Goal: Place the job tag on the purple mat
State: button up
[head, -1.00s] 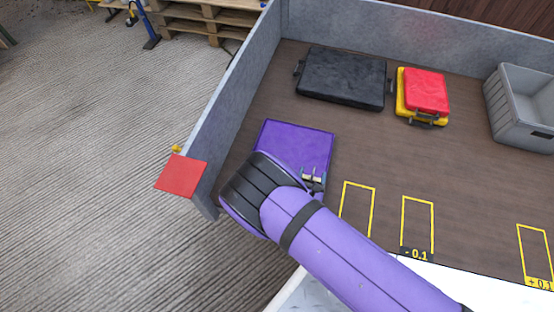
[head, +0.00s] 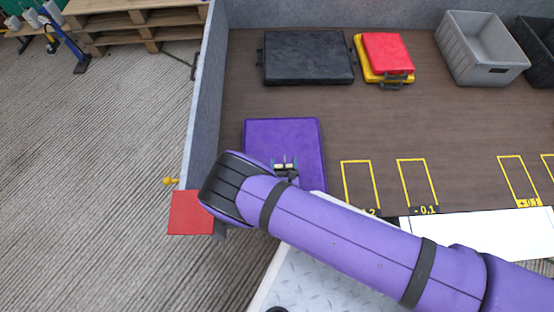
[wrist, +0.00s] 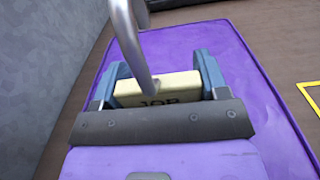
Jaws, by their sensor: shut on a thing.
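The purple mat (head: 283,137) lies on the brown floor near the left wall; it also fills much of the wrist view (wrist: 225,60). My gripper (head: 285,167) is over the mat's near part, partly hidden by my purple arm. In the wrist view, my gripper (wrist: 158,88) is shut on the job tag (wrist: 185,84), a cream block with "JOB" on its face. A curved grey metal bar (wrist: 128,35) crosses in front of the tag; I cannot tell what it belongs to. I cannot tell whether the tag touches the mat.
A grey wall (head: 207,90) runs along the left, with a red square (head: 190,213) at its near end. A black case (head: 308,58), a red and yellow stack (head: 385,55) and a grey crate (head: 480,50) stand at the back. Yellow outlines (head: 418,182) mark the floor at right.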

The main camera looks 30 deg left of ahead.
jog(key=shift+f, duration=0.2)
jog(key=shift+f, duration=0.2)
jog(key=o, duration=0.9)
jog(key=shift+r, duration=0.2)
